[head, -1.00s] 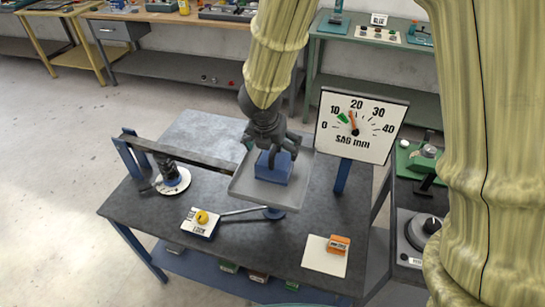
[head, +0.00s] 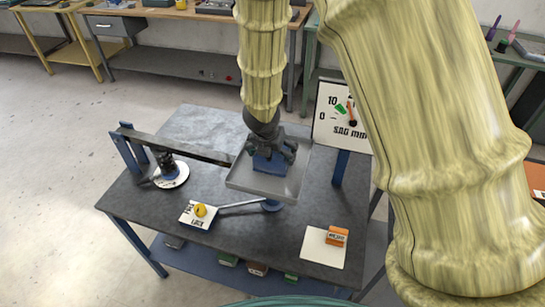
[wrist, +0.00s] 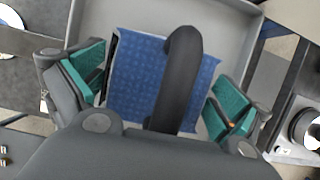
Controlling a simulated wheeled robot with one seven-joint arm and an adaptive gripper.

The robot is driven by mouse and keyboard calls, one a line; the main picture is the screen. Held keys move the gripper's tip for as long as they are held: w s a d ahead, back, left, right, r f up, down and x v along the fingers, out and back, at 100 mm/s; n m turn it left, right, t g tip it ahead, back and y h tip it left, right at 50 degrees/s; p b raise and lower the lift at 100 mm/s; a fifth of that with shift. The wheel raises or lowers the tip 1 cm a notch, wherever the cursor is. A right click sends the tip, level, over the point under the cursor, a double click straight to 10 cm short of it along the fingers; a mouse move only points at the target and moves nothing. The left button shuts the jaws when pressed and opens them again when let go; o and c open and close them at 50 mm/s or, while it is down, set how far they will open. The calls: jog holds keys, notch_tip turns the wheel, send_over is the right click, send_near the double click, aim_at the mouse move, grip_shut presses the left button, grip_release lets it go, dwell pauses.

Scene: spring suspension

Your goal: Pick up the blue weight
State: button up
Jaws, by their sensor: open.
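The blue weight (head: 269,164) stands in the grey tray (head: 262,190) at the end of the beam. In the wrist view the weight (wrist: 140,78) is a blue block with a dark arched handle (wrist: 178,80) across its top. My gripper (head: 270,152) is over the weight, pointing down. In the wrist view my gripper (wrist: 158,95) is open, with one green-padded finger to the left of the block and one to the right. A narrow gap shows by the left finger; contact on the right cannot be told. The wrist housing hides the near side of the block.
A yellow-knobbed lock block (head: 199,213) is at the front left. An orange block (head: 337,236) lies on a white card (head: 318,248) at the right. The spring (head: 166,165) is under the beam.

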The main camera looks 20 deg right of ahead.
jog(key=shift+s+r, duration=0.1)
jog(key=shift+s, duration=0.05)
jog(key=shift+c, duration=0.2)
jog(key=c, duration=1.7)
jog(key=shift+w, duration=0.2)
jog(key=shift+r, duration=0.15)
